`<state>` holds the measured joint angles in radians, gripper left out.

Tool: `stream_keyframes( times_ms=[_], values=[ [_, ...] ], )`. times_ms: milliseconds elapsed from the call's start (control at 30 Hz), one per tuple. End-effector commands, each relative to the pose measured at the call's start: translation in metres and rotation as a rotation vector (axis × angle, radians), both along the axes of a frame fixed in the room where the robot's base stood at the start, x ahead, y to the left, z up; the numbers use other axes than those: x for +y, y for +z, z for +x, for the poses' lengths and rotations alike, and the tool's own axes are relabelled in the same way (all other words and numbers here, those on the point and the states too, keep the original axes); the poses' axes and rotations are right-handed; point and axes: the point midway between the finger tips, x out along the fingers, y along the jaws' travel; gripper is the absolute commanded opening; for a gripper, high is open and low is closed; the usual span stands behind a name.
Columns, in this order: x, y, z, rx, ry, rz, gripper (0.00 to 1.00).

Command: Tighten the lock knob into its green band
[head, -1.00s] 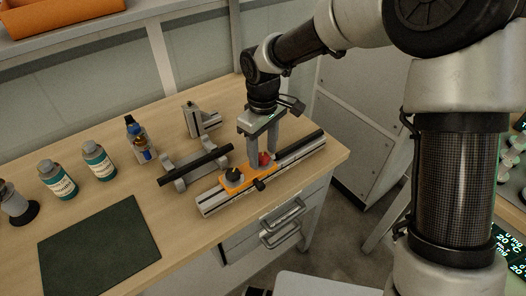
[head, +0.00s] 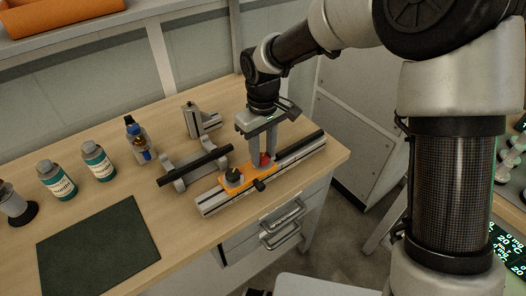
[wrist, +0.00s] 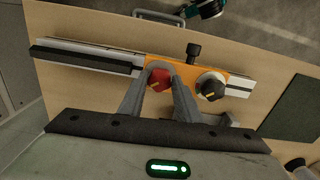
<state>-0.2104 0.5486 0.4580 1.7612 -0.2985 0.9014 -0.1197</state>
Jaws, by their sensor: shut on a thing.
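A red knob (wrist: 159,79) with a yellow mark sits on an orange carriage (wrist: 240,78) on a grey rail. My gripper (wrist: 160,84) points down and is shut on the red knob, one finger on each side. In the head view, the red knob (head: 265,158) shows only partly between the fingers. A black knob (wrist: 211,86) with a yellow pointer stands beside it on the carriage, apart from the fingers. A smaller black knob (wrist: 193,51) sticks out from the carriage's side.
The rail (head: 302,149) lies near the table's front edge. A stand with a black bar (head: 196,166) and a grey bracket (head: 203,118) are close behind it. Several bottles (head: 97,160) stand at left. A dark mat (head: 98,245) lies at front left.

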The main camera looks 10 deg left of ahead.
Motion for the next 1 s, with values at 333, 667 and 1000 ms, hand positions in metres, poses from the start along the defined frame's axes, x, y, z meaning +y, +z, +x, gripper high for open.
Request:
stream_keyframes(
  times_ms=[333,667,1000],
  values=[
    [0.0,0.0,0.0,-0.001,0.002,0.001,0.49],
    [0.0,0.016,0.001,-0.003,0.004,0.0,0.49],
    [0.0,0.096,0.001,-0.005,0.002,0.002,0.49]
  ],
)
